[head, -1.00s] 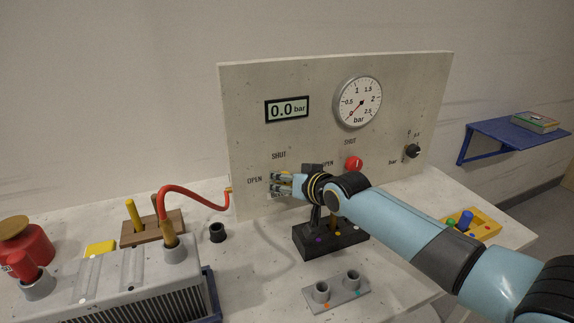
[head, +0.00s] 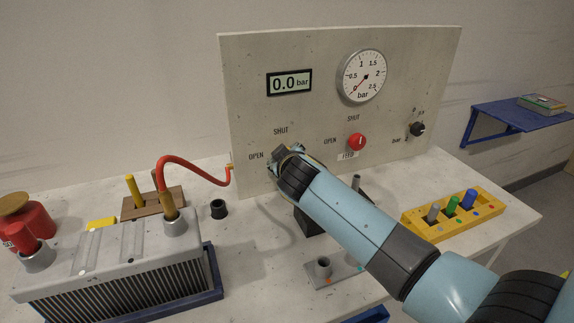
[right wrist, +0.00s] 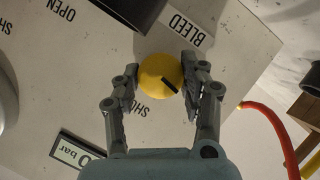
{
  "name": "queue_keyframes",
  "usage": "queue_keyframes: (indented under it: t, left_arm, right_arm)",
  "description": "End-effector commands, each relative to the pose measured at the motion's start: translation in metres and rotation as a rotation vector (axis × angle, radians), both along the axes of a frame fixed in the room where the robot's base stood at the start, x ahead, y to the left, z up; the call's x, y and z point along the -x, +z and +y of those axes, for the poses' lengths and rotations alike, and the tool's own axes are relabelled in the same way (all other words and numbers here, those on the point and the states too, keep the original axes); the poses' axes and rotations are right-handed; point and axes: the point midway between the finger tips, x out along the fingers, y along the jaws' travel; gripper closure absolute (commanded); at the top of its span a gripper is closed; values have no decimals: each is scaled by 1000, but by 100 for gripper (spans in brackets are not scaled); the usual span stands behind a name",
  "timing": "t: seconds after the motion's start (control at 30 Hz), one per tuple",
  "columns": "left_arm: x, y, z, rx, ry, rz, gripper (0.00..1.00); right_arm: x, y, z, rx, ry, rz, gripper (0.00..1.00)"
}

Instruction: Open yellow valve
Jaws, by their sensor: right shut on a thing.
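The yellow valve (right wrist: 160,75) is a round knob on the panel. In the right wrist view it sits between the fingers of my right gripper (right wrist: 160,84), which is shut on it. BLEED is printed on the other side of the knob. In the head view my right gripper (head: 287,158) is at the panel's lower left, between SHUT and OPEN, and the arm hides the knob. My left gripper is not in view.
The display (head: 289,82) reads 0.0 bar and the gauge (head: 362,76) needle sits near 0. A red knob (head: 357,142) and a black knob (head: 417,129) are right of the gripper. A red hose (head: 190,162) loops at left. A yellow tray (head: 412,226) stands at right.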

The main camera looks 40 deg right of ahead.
Motion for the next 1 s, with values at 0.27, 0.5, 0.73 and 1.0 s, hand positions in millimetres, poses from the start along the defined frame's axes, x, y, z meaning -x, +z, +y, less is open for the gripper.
queue_keyframes:
  t: [0.27,0.5,0.73,1.0]
  left_arm:
    - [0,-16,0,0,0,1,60]
    - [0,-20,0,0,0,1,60]
    - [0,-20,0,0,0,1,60]
    - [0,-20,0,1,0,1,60]
  right_arm:
    - [0,-3,1,125,0,32,90]
    - [0,-2,2,168,1,43,90]
    - [0,-1,2,173,0,44,90]
    - [0,-1,1,173,1,44,46]
